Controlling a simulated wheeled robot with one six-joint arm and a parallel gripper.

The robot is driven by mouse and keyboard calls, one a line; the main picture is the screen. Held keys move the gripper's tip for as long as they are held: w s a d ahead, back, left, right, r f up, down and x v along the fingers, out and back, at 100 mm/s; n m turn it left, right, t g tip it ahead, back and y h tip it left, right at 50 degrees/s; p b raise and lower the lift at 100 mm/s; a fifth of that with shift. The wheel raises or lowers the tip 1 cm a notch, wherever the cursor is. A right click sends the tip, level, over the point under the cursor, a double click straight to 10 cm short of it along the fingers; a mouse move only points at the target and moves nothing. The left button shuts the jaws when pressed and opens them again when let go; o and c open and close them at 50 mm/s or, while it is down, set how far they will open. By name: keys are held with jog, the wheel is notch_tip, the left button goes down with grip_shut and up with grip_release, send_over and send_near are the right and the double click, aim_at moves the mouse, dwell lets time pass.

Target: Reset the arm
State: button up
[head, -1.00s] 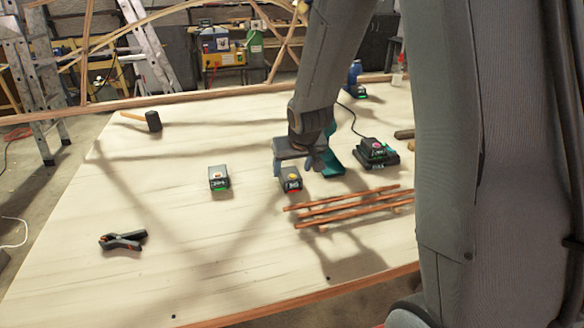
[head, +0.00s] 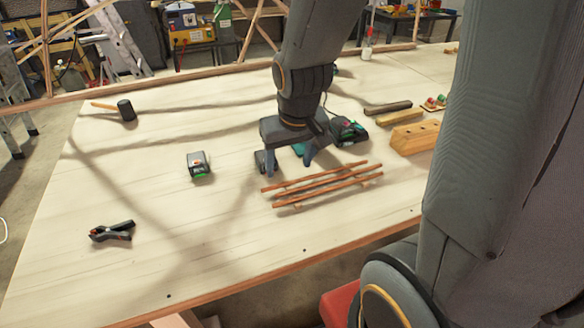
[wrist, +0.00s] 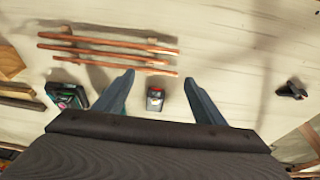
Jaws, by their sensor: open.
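My gripper (head: 289,169) is open and empty above the pale worktable (head: 100,255), its fingers pointing down. In the wrist view its spread fingers (wrist: 159,76) frame a small dark battery (wrist: 155,98) with a red-orange top, below and apart from them. In the head view this battery (head: 260,162) is partly hidden behind the left finger. A teal item (head: 298,149) shows partly behind the gripper. My arm reaches down from the top of the head view.
A charger (head: 348,130) stands behind right, wood blocks (head: 412,138) farther right. Another battery (head: 198,165), a clamp (head: 112,231) and a mallet (head: 125,110) lie left.

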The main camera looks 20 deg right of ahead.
jog(key=shift+g, duration=0.5)
jog(key=s, duration=0.5)
jog(key=shift+a+r, duration=0.15)
jog(key=shift+a, duration=0.05)
notch_tip(320, 180, down, 7)
jog(key=b, duration=0.6)
jog(key=shift+g, duration=0.4)
